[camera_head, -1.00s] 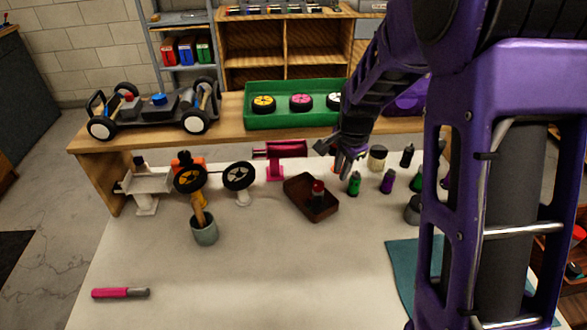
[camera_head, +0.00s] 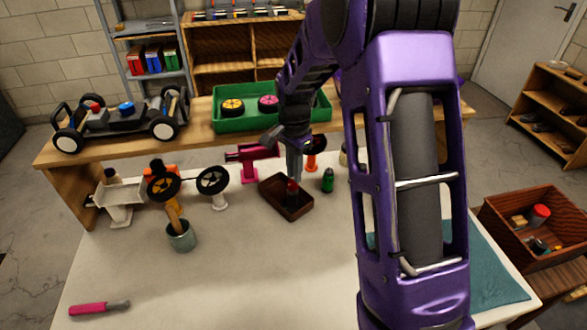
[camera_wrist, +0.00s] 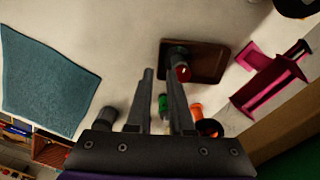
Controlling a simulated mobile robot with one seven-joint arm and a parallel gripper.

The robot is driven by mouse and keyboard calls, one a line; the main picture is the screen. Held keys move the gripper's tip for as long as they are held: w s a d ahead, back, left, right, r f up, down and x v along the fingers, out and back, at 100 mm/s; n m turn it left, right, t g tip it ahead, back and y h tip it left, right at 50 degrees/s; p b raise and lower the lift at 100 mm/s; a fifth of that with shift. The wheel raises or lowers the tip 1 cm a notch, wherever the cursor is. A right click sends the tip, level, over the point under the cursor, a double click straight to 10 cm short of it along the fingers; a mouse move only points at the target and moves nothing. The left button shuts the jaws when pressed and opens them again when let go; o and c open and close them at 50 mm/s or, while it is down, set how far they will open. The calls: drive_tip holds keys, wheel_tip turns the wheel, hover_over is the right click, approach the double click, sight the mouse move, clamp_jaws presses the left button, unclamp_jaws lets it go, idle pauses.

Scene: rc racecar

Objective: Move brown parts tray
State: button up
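The brown parts tray (camera_head: 271,189) lies on the pale worktable near its middle. It holds a dark, upright piece with a red top (camera_head: 292,192). In the wrist view the tray (camera_wrist: 212,62) is ahead and slightly right of my fingers, with the red-topped piece (camera_wrist: 182,72) near its left edge. My gripper (camera_head: 293,172) is just above and behind the tray in the head view. In the wrist view my gripper (camera_wrist: 160,78) has its two fingers apart with nothing between their tips.
A green bottle (camera_head: 328,180) stands right of the tray, and a pink stand (camera_head: 247,158) is behind it. A cup with a wooden handle (camera_head: 181,236) stands to the left. A green tray of wheels (camera_head: 231,122) sits on the rear shelf. The front tabletop is mostly clear.

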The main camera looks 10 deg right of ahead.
sight(294, 214)
wheel_tip(294, 214, down, 17)
drive_tip(key=shift+r+b, duration=0.1)
drive_tip(key=shift+b, duration=0.45)
clamp_jaws()
idle(1.3)
